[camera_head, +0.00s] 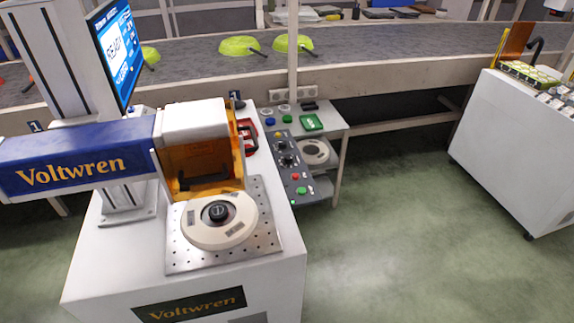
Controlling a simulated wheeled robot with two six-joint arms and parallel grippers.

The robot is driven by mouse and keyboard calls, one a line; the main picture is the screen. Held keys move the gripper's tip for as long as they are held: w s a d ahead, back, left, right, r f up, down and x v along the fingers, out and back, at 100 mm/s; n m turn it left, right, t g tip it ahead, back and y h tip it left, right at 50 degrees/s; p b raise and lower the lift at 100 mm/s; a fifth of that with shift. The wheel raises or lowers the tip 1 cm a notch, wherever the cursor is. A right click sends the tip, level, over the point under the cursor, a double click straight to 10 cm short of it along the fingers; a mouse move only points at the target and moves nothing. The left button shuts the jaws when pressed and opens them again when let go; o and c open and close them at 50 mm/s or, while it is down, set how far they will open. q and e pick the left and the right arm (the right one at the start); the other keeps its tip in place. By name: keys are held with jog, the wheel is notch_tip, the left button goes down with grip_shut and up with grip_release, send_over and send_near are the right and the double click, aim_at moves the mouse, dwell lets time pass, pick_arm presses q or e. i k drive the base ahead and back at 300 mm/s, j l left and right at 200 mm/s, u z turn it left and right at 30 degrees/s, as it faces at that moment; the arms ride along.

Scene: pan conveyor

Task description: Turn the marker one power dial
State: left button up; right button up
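The marker is a white machine with a blue "Voltwren" arm (80,170) and an orange shield (195,165) under its white head (192,120). A grey control panel (298,178) runs along the right side of the machine. Dark knobs, one upper (281,144) and one lower (289,160), sit on the panel among coloured buttons. Their labels are too small to read, so I cannot tell which is the power dial. Neither of my grippers is in view.
A cream round fixture (240,222) with a dark centre sits on a perforated plate (185,262). Behind, a conveyor (190,52) carries green pans (238,45). A white cabinet (510,150) stands right. The green floor (400,240) between is clear.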

aim_at(288, 159)
jog(key=i+l+u, duration=0.2)
jog(key=u, duration=0.25)
jog(key=i+l+u, duration=0.15)
jog(key=l+u, duration=0.25)
jog(key=l, duration=0.1)
